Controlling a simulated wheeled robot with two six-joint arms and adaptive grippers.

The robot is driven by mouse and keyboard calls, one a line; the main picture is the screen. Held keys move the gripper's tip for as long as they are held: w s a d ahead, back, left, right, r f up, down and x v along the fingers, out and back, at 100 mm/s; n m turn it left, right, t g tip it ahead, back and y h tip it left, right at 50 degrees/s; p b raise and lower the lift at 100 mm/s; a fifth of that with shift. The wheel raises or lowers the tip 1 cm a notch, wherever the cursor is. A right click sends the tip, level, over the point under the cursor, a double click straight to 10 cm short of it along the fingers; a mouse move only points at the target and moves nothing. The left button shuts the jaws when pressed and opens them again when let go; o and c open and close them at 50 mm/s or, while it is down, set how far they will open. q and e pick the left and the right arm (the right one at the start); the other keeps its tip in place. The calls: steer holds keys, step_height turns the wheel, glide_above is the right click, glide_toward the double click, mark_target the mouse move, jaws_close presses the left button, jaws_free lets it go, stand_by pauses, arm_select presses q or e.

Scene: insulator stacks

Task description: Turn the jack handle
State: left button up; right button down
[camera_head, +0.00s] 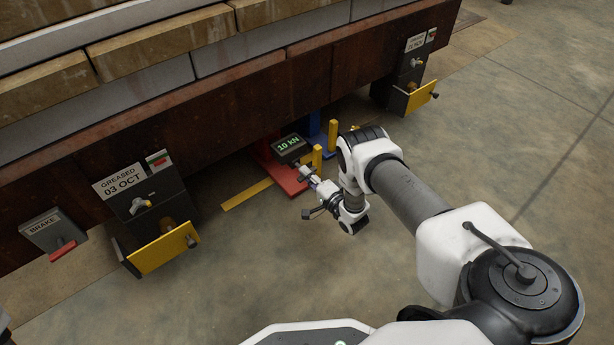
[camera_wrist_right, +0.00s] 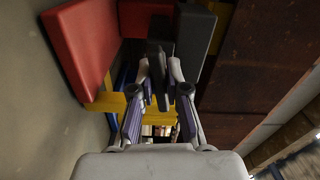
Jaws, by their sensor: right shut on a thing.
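The jack stands on the floor under the edge of the wagon-like structure. It has a red base (camera_head: 287,180), a dark box with a green "10 kN" display (camera_head: 290,146), yellow posts (camera_head: 332,137) and a blue part behind. My right gripper (camera_head: 306,174) is at the front of the jack, just below the display. In the right wrist view its fingers (camera_wrist_right: 161,82) are shut on a dark grey bar, which looks like the jack handle (camera_wrist_right: 157,62). The red base (camera_wrist_right: 82,45) shows beside it. The handle is mostly hidden in the head view. My left gripper is not in view.
The rusty brown side beam (camera_head: 230,95) overhangs the jack and carries pale and tan blocks. Dark boxes with yellow flaps (camera_head: 165,252) (camera_head: 421,96) hang on both sides. A yellow strip (camera_head: 247,195) lies on the floor. Open concrete floor is in front.

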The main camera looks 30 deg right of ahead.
steer(key=shift+w+m+b, duration=0.1)
steer(key=shift+m+b, duration=0.2)
steer(key=shift+m, duration=1)
steer(key=shift+r+m, duration=0.1)
steer(key=shift+m, duration=0.6)
stand_by(1.2)
stand_by(0.5)
steer(key=c, duration=1.2)
jaws_free()
steer(key=s, duration=0.8)
steer(key=s+d, duration=0.1)
steer(key=s, duration=0.3)
